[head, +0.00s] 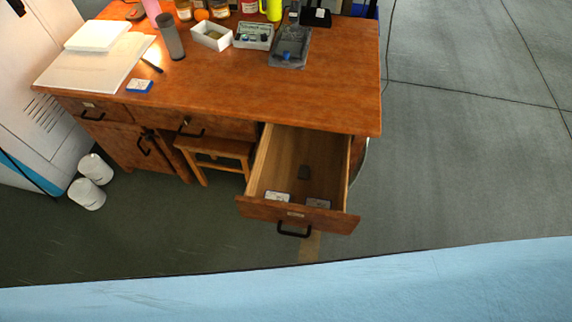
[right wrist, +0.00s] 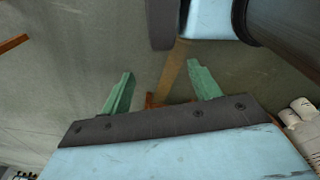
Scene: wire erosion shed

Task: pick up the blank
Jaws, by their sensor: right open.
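An open wooden drawer (head: 257,165) sticks out of the right side of the desk in the head view. I cannot tell for certain which of these is the blank. My right gripper (right wrist: 160,79) shows in the right wrist view with its two green fingers wide apart and nothing between them; floor shows beyond. Neither gripper is in the head view, and my left gripper is not seen.
The brown desk (head: 225,90) carries papers, jars, a white tray (head: 211,36) and a grey device (head: 290,46). A wooden stool (head: 216,148) stands beneath it.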

